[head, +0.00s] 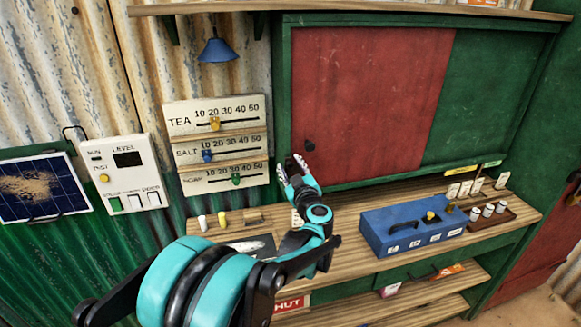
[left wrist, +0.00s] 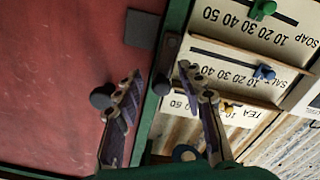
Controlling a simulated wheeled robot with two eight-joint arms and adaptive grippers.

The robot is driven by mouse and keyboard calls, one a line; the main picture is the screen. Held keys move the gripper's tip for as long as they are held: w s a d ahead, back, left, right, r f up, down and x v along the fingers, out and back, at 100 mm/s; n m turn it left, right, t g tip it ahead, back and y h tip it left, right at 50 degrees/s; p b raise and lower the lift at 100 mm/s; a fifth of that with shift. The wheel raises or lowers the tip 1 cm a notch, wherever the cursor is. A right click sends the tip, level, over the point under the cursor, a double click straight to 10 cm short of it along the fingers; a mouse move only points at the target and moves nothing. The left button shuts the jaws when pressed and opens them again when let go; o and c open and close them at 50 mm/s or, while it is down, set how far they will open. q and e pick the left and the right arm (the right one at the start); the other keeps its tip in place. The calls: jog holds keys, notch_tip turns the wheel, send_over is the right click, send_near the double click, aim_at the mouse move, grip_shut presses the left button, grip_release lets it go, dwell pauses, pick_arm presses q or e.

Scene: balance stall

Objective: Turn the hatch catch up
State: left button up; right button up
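The hatch is a red panel (head: 365,90) in a green frame, with a dark round knob (head: 309,145) near its lower left corner. My left gripper (head: 291,163) is at that corner, just below and left of the knob. In the left wrist view, which is turned over, the left gripper (left wrist: 160,72) is open, its fingers apart. A dark, narrow piece on the green frame, seemingly the catch (left wrist: 168,58), shows between the fingertips; contact cannot be told. The knob (left wrist: 103,96) is beside one finger. In the head view the gripper hides the catch. My right gripper is out of view.
Slider boards (head: 215,140) for tea, salt and soap hang left of the hatch. A level panel (head: 125,175) and solar panel (head: 42,187) are further left. A blue box (head: 413,226) and a brown tray (head: 490,217) stand on the wooden counter (head: 350,215) below.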

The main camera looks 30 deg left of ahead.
pick_arm(q)
jog(key=v, duration=1.2)
